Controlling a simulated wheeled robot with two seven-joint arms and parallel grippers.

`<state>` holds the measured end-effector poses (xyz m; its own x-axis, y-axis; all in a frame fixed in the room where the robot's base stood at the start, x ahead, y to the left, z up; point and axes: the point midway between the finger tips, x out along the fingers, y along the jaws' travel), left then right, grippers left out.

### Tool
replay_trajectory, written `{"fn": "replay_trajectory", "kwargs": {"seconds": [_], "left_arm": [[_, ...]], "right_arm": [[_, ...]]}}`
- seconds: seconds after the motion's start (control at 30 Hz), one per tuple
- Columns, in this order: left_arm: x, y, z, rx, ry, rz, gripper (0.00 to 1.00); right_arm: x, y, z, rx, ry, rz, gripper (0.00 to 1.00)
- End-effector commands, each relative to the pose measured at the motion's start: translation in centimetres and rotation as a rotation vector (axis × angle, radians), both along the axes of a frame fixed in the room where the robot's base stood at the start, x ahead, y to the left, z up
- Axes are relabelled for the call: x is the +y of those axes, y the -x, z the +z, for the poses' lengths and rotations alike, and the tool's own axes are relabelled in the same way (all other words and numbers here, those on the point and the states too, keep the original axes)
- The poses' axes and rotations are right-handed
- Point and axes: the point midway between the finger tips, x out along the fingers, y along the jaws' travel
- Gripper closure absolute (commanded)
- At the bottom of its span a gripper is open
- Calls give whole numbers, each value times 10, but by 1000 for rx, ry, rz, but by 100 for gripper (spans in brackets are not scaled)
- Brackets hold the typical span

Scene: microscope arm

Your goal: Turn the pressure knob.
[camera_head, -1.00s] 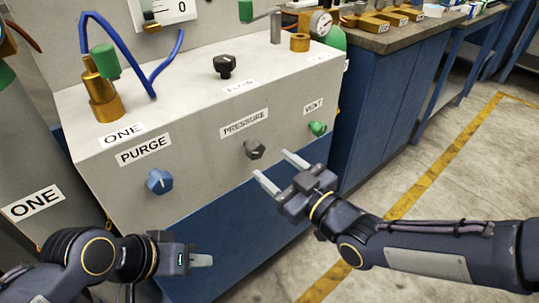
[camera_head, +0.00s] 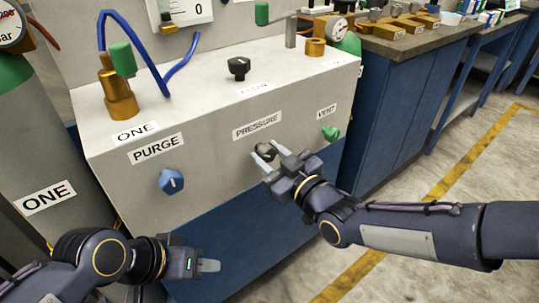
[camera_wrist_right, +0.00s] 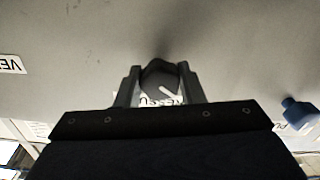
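The dark grey pressure knob (camera_head: 266,151) sits on the front face of the light grey box, under the PRESSURE label (camera_head: 257,126). My right gripper (camera_head: 268,156) is at the knob, with its two fingers apart. In the right wrist view the knob (camera_wrist_right: 159,76) lies between the fingertips of the right gripper (camera_wrist_right: 160,85), one on each side; a small gap seems to show, and contact is unclear. A white mark shows on the knob's face. My left gripper (camera_head: 208,266) is low at the left, away from the box; its finger opening is not clear.
The blue purge knob (camera_head: 171,181) and green vent knob (camera_head: 330,133) flank the pressure knob on the same face. A black knob (camera_head: 239,68) and brass fitting (camera_head: 119,95) stand on top. A gas cylinder (camera_head: 40,165) is at left. Floor at right is clear.

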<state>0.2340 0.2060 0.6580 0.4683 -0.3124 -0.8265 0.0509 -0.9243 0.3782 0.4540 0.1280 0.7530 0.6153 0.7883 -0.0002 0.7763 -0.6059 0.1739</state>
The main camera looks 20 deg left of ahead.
Motion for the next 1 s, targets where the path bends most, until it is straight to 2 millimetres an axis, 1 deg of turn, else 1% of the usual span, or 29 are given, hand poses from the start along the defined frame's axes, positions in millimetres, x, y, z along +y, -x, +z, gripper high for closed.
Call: {"fn": "replay_trajectory", "kwargs": {"seconds": [0.03, 0.1, 0.17, 0.3, 0.37, 0.47, 0.67, 0.7, 0.83, 0.87, 1.0], "left_arm": [[0, 0, 0, 0, 0, 0, 64], [0, 0, 0, 0, 0, 0, 64], [0, 0, -1, 0, 0, 0, 64], [0, 0, -18, 0, 0, 0, 64], [0, 0, -21, 0, 0, 0, 64], [0, 0, -21, 0, 0, 0, 64], [0, 0, -20, 0, 0, 0, 64], [0, 0, -20, 0, 0, 0, 64], [0, 0, -20, 0, 0, 0, 64], [0, 0, -20, 0, 0, 0, 64], [0, 0, -20, 0, 0, 0, 64]], "right_arm": [[0, 0, 0, 0, 0, 0, 78], [0, 0, 0, 0, 0, 0, 88], [0, 0, -1, 3, -2, 0, 88], [-1, -1, -5, 75, -63, -1, 88], [0, 0, -4, 111, -90, 0, 88], [0, 0, -1, 138, -110, 0, 88], [0, 0, 0, 139, -108, 1, 88], [0, 0, 0, 139, -108, 1, 62], [0, 0, 0, 139, -108, 1, 45], [0, 0, 0, 138, -108, 1, 43], [0, 0, 0, 138, -108, 1, 43]]}}
